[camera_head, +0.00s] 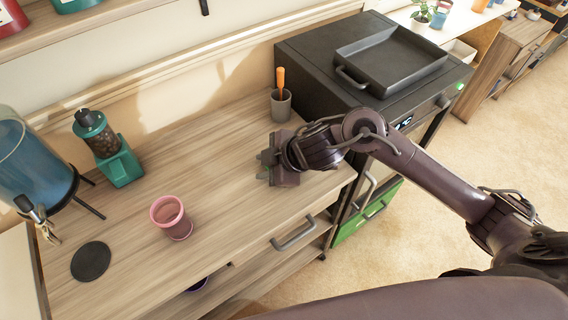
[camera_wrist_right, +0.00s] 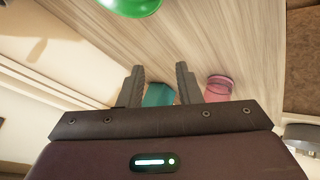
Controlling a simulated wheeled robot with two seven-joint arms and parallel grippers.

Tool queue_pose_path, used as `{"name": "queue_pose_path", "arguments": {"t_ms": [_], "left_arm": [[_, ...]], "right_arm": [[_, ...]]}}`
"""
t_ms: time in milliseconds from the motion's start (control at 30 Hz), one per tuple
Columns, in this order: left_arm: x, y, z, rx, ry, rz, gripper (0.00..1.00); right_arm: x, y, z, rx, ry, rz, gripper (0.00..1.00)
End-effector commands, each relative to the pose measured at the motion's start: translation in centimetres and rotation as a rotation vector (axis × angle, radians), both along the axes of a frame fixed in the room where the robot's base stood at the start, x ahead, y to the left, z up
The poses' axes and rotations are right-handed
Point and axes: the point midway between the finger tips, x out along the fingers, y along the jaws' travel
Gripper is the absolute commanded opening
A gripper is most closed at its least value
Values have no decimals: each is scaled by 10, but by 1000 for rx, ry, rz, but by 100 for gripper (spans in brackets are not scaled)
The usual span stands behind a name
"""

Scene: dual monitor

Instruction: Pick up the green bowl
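The green bowl (camera_wrist_right: 132,6) shows at the top edge of the right wrist view, partly cut off by the frame. I cannot make it out in the head view, where my right arm and gripper cover part of the counter. My right gripper (camera_head: 266,167) is over the wooden counter (camera_head: 222,150), near its right end. In the right wrist view its two fingers (camera_wrist_right: 160,85) are apart with nothing held between them. The bowl is apart from the fingers. My left gripper is not in view.
A pink cup (camera_head: 171,217), a black round mat (camera_head: 91,261), a teal grinder (camera_head: 118,162) and a blue dispenser (camera_head: 32,165) stand on the left. A grey cup (camera_head: 281,105) holds an orange-handled tool near the black oven (camera_head: 330,75). A drawer handle (camera_head: 293,234) projects in front.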

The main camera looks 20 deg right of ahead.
Motion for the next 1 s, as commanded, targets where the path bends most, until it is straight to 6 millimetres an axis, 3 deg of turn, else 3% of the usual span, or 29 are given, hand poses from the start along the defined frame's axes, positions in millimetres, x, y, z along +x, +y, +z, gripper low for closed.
{"name": "queue_pose_path", "arguments": {"t_ms": [100, 200, 300, 567, 800, 1000], "left_arm": [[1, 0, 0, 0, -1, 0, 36], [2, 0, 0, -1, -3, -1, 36], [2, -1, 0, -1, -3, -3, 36], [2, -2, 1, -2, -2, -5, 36], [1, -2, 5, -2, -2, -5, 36], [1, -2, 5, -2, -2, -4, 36]], "right_arm": [[6, -40, -5, -93, 84, 52, 31], [4, -64, -7, -135, 148, 61, 31], [3, -75, -9, -154, 184, 61, 31], [8, -69, -34, -157, 197, 61, 31], [10, -63, -69, -156, 195, 62, 31], [15, -57, -82, -157, 191, 63, 31]]}}
